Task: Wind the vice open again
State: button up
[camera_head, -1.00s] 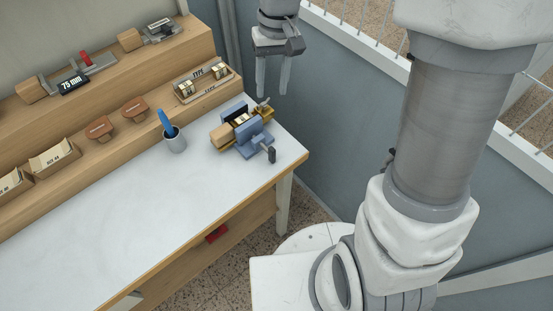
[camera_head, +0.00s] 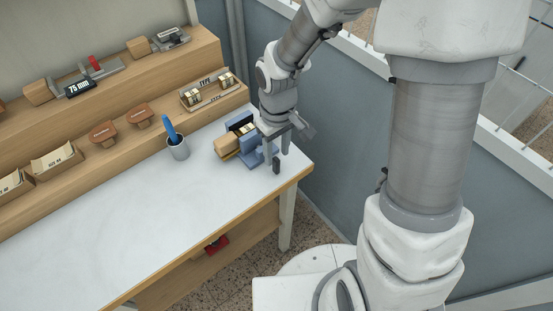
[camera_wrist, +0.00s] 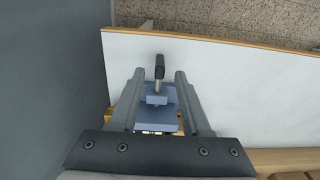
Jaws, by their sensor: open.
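The blue vice (camera_head: 248,158) stands near the right end of the white bench top, partly hidden behind my gripper. Its screw handle with a dark grip (camera_head: 276,167) points to the bench's front edge; the handle also shows in the wrist view (camera_wrist: 159,66). A tool with a wooden handle (camera_head: 228,147) sits at the vice, its other end hidden. My gripper (camera_head: 277,158) is open, pointing down over the vice's screw end. In the wrist view, its fingers (camera_wrist: 160,76) stand either side of the handle, with gaps visible; I cannot tell whether they touch it.
A grey cup (camera_head: 179,149) with a blue tool stands left of the vice. A type rack (camera_head: 208,93), brown stamps (camera_head: 103,134) and card boxes (camera_head: 55,158) sit on the wooden shelf behind. The front of the bench (camera_head: 110,240) is clear.

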aim_at(277, 159)
jog(key=shift+f+b, duration=0.3)
jog(key=shift+f, duration=2.05)
grip_shut()
